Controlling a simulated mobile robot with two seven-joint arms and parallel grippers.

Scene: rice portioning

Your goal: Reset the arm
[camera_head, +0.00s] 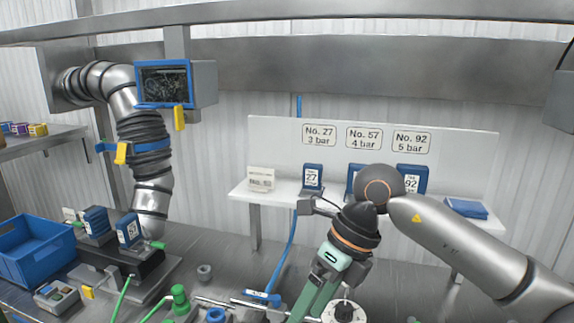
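My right arm (470,240) comes in from the right, bends at a dark joint in front of the wall shelf, and reaches down to the left. My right gripper (315,295) points down over the bench near the bottom middle. Its green finger parts run close together, and their tips are cut off by or hidden near the lower edge, so I cannot tell whether they are open or shut. No held object is visible. My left gripper is not in view.
A white shelf (270,192) behind the arm carries blue boxes, including one marked 27 (312,178). A blue crate (35,255) stands at the left. A large silver duct (150,190) hangs there. Valves and green hoses (180,300) lie on the bench.

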